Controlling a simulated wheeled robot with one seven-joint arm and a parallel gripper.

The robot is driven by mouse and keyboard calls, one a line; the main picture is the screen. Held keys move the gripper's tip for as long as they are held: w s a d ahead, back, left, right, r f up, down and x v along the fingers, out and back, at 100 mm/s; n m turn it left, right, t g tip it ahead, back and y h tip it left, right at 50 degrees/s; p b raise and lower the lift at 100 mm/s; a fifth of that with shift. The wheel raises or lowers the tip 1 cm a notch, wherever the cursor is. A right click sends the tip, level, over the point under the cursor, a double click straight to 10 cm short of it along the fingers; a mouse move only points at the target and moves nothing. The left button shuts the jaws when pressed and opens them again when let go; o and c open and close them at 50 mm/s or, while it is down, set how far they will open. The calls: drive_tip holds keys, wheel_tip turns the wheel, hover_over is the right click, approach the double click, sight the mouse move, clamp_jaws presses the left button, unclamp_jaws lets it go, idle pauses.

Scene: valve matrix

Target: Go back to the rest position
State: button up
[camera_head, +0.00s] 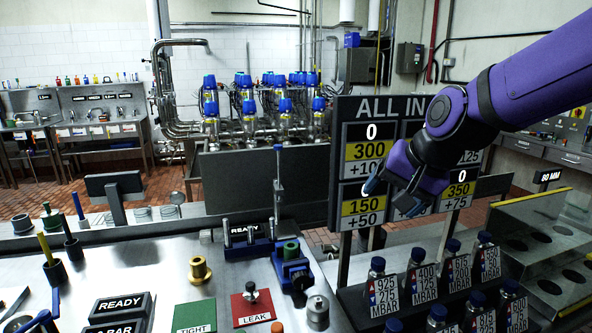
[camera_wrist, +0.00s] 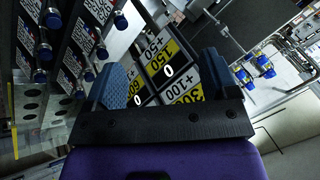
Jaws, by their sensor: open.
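My gripper (camera_head: 388,192) hangs at the end of my purple arm, in front of the ALL IN number board (camera_head: 352,106) in the head view. In the wrist view my gripper (camera_wrist: 160,82) shows two blue fingers spread apart with nothing between them. The number board (camera_wrist: 160,60) shows beyond the fingers, tilted in that view. I cannot tell the exact distance between the fingers and the board; no contact is visible.
Blue-capped bottles (camera_head: 418,272) with MBAR labels stand in a rack below my gripper. A steel bench (camera_head: 140,262) holds a green pad (camera_head: 194,316), a red pad (camera_head: 252,308), a blue vise (camera_head: 292,268) and READY signs (camera_head: 122,306). Blue-topped valves (camera_head: 245,100) stand behind.

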drive_tip(key=s+d+r+n+h, duration=0.1)
drive_tip(key=s+d+n, duration=0.1)
drive_tip(key=s+d, duration=0.4)
drive_tip(key=s+d+r+n+h, duration=0.2)
drive_tip(key=s+d, duration=0.5)
drive_tip(key=s, duration=0.6)
drive_tip(key=shift+s, duration=0.15)
